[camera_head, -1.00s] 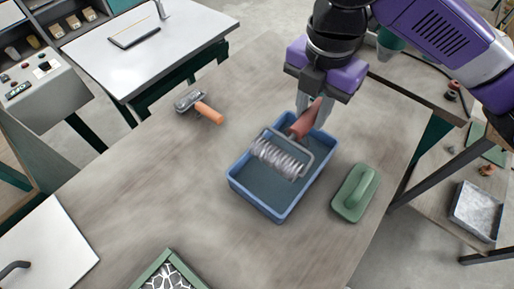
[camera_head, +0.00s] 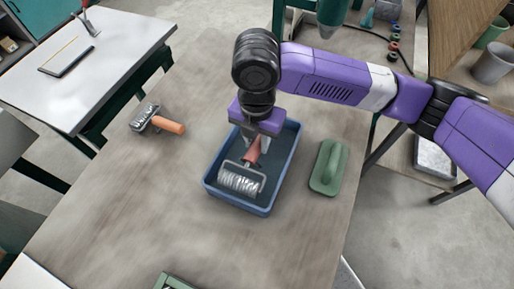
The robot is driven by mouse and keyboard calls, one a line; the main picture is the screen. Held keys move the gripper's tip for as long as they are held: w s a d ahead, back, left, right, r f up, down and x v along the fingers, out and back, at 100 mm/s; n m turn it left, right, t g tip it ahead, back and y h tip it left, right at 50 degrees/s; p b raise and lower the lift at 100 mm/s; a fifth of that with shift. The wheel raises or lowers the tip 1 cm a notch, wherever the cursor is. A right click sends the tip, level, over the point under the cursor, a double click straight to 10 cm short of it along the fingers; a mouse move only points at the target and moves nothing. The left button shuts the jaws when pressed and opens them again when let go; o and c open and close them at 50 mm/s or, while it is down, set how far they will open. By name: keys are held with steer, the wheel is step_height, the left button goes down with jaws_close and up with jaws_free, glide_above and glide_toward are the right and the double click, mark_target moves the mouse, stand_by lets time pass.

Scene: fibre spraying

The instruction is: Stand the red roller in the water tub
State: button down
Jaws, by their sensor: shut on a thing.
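The red-handled roller (camera_head: 242,178) has a ribbed silver drum in a wire frame. Its drum is over the front part of the blue water tub (camera_head: 210,187), within the rim as seen from above. I cannot tell whether the drum touches the tub floor. The red handle (camera_head: 251,152) tilts up and back into my gripper (camera_head: 252,148). My gripper points down over the tub and is shut on the handle. The fingertips are partly hidden by the handle and my wrist.
A second roller with an orange handle (camera_head: 168,126) lies on the table left of the tub. A green float (camera_head: 328,168) lies close to the tub's right side. The table front is mostly clear, with a green frame (camera_head: 176,282) at the bottom edge.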

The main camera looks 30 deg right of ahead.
mark_target(257, 151)
steer(key=shift+f, duration=2.3)
steer(key=shift+f, duration=0.1)
steer(key=shift+f, duration=0.25)
steer(key=c, duration=1.1)
jaws_free()
steer(key=shift+r, duration=0.1)
steer(key=shift+c, duration=0.2)
step_height(257, 151, up, 12)
steer(key=shift+r+b, duration=0.25)
steer(key=shift+b, duration=0.35)
steer(key=shift+a, duration=0.1)
